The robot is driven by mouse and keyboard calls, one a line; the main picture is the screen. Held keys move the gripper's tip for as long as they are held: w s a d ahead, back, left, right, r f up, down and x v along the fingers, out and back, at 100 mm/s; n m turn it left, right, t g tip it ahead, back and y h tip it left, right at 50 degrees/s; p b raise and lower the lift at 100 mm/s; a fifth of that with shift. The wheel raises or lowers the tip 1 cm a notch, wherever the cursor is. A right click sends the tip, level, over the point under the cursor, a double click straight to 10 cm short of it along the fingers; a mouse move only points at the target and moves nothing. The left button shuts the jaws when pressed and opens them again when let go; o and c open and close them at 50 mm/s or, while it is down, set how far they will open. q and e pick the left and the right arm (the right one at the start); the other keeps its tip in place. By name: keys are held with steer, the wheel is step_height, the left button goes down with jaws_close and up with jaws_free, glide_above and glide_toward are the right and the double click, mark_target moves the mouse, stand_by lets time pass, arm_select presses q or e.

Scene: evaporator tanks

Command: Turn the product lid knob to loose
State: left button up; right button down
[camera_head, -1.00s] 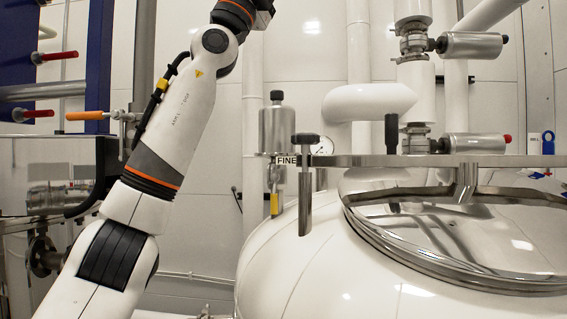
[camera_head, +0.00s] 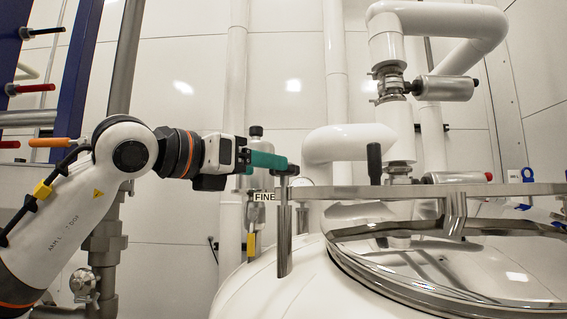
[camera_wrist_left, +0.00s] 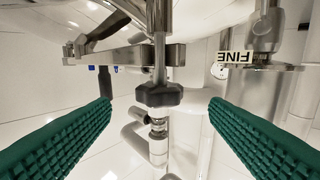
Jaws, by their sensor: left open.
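The product lid knob (camera_head: 292,171) is a dark knob on top of an upright steel post beside the tank lid. In the left wrist view it is a black lobed knob (camera_wrist_left: 158,95) on a steel rod. My left gripper (camera_head: 282,163) reaches in from the left at knob height, its green fingertips at or just in front of the knob. In the left wrist view the ribbed green fingers (camera_wrist_left: 160,104) are wide open, with the knob between them in the picture and a gap on each side. My right gripper is out of view.
A steel bar (camera_head: 400,190) runs right from the post over the shiny round lid (camera_head: 450,265) on the white tank (camera_head: 260,290). A steel canister (camera_head: 256,150) and "FINE" label (camera_head: 264,197) stand close behind my gripper. White pipes (camera_head: 345,143) rise behind.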

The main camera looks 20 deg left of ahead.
mark_target(286, 176)
arm_select(q)
steer(key=p+x, duration=0.2)
steer(key=x, duration=0.5)
steer(key=shift+s, duration=0.1)
steer(key=c, duration=1)
steer(key=shift+o, duration=0.2)
steer(key=shift+f+y+b, duration=0.1)
steer(key=shift+y+b, duration=0.2)
steer(key=shift+b, duration=0.2)
steer(key=n+t+y+b, duration=0.1)
steer(key=n+y+b, duration=0.1)
steer(key=n+t+y+b, duration=0.1)
steer(key=y+b, duration=0.2)
steer(key=shift+f+n, duration=0.15)
steer(key=shift+n, duration=0.25)
steer(key=n+y+b, duration=0.2)
steer(key=y, duration=0.1)
steer(key=shift+y, duration=0.4)
steer(key=shift+a+r+n+g+y+b, duration=0.15)
steer(key=shift+n+y+b, duration=0.1)
steer(key=shift+n+y, duration=0.7)
steer(key=shift+d+r+n+g+y+b, duration=0.2)
steer(key=shift+n+y, duration=0.45)
steer(key=shift+y, duration=0.8)
